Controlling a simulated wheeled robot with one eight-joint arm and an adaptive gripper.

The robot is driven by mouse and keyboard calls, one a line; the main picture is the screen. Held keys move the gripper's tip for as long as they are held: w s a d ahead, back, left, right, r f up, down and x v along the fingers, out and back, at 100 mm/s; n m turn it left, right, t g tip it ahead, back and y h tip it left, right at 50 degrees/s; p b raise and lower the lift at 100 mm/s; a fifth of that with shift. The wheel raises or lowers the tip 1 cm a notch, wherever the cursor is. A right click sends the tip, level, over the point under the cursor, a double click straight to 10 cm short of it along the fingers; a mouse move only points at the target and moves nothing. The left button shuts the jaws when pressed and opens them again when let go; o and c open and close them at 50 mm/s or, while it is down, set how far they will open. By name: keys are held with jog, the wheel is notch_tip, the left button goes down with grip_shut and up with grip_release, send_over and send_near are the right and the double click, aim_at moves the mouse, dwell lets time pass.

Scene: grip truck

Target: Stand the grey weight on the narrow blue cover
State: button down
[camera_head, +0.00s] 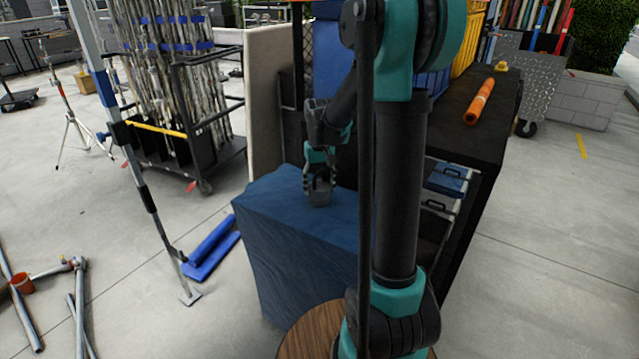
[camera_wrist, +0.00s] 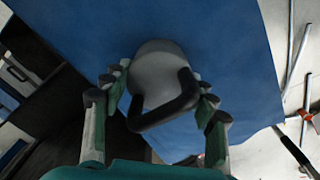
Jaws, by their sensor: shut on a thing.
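The grey weight (camera_head: 319,196) is in my gripper (camera_head: 319,172), at the top of the narrow blue cover (camera_head: 300,250). In the wrist view the weight (camera_wrist: 158,72) is a rounded grey body with a dark handle loop, between the two fingers of my gripper (camera_wrist: 157,98). The gripper is shut on it. The blue cover (camera_wrist: 225,40) spreads out behind the weight in the wrist view. The weight looks upright in the head view. I cannot tell whether its base touches the cover or hangs just above it.
A dark bench (camera_head: 480,125) with an orange roll (camera_head: 480,102) stands to the right, with cases (camera_head: 445,180) below. A pale panel (camera_head: 268,100) stands behind the cover. A stand (camera_head: 145,190) and a rolled blue mat (camera_head: 210,248) are on the left floor. My arm hides part of the scene.

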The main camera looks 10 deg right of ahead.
jog(key=shift+f, duration=0.1)
jog(key=shift+c, duration=2.4)
grip_release()
notch_tip(320, 180, up, 12)
jog(key=shift+r, duration=0.2)
